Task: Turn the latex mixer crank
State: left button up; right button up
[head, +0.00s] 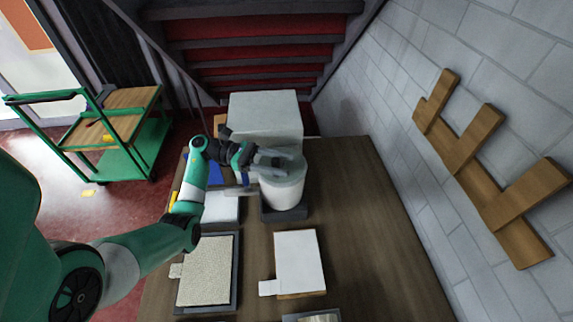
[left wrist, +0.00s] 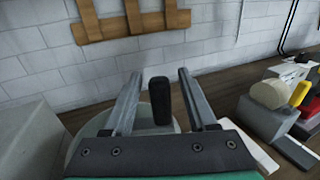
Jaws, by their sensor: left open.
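The latex mixer is a pale grey-white drum (head: 283,190) with a round lid, standing on a dark base (head: 284,214) on the wooden table. My left gripper (head: 280,160) is over its lid. In the left wrist view my left gripper (left wrist: 158,90) is open, and a black upright crank handle (left wrist: 160,101) stands between its two fingers with gaps on both sides. The lid (left wrist: 83,148) shows partly beneath the fingers. The crank handle is hard to make out in the head view, where the gripper covers it. My right gripper is in neither view.
A large pale grey box (head: 265,115) stands behind the mixer. In front lie a beige rug sample on a dark tray (head: 237,270) and a white board (head: 300,262). The table's right side (head: 370,230) is clear up to the brick wall. A green cart (head: 120,140) stands at left.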

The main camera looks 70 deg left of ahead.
pick_arm(q)
jog(key=b+v, duration=0.2)
jog(key=v, duration=0.7)
jog(key=shift+s+a, duration=0.2)
jog(key=shift+s, duration=0.1)
jog(key=shift+r, duration=0.1)
